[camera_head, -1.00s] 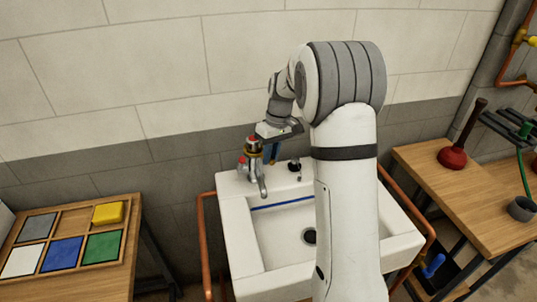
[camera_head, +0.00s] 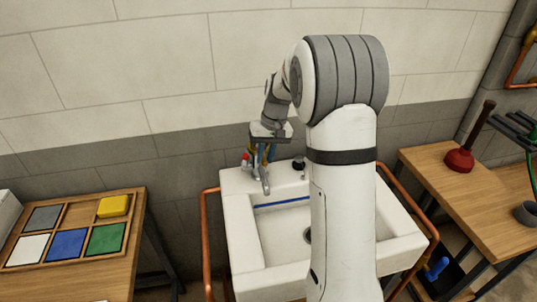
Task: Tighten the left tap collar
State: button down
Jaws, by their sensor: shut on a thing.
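The left tap (camera_head: 264,184) stands on the back ledge of the white sink (camera_head: 236,225), its grey spout pointing toward me. My gripper (camera_head: 262,156) has come down over the tap's top from above and is shut on the left tap collar, with the fingers on either side. The fingers and the gripper body hide most of the collar; only a little brass colour shows between them. A small red-topped part (camera_head: 246,159) shows just left of the fingers. A second, dark-topped tap (camera_head: 298,163) stands to the right, clear of my gripper.
An orange pipe rail (camera_head: 205,240) runs along the sink's left side. A wooden table at left holds a tray (camera_head: 62,216) of coloured pads and a yellow sponge (camera_head: 113,206). A bench (camera_head: 432,178) at right holds a red plunger (camera_head: 460,160). My arm hides part of the basin.

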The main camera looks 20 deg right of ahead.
jog(key=shift+a, duration=0.1)
dwell(0.5)
jog(key=c, duration=1.3)
grip_release()
jog(key=shift+r, duration=0.1)
jog(key=r, duration=0.2)
jog(key=d+r, duration=0.1)
jog(key=r, duration=0.4)
jog(key=shift+d+r, duration=0.25)
jog(key=shift+r, duration=0.05)
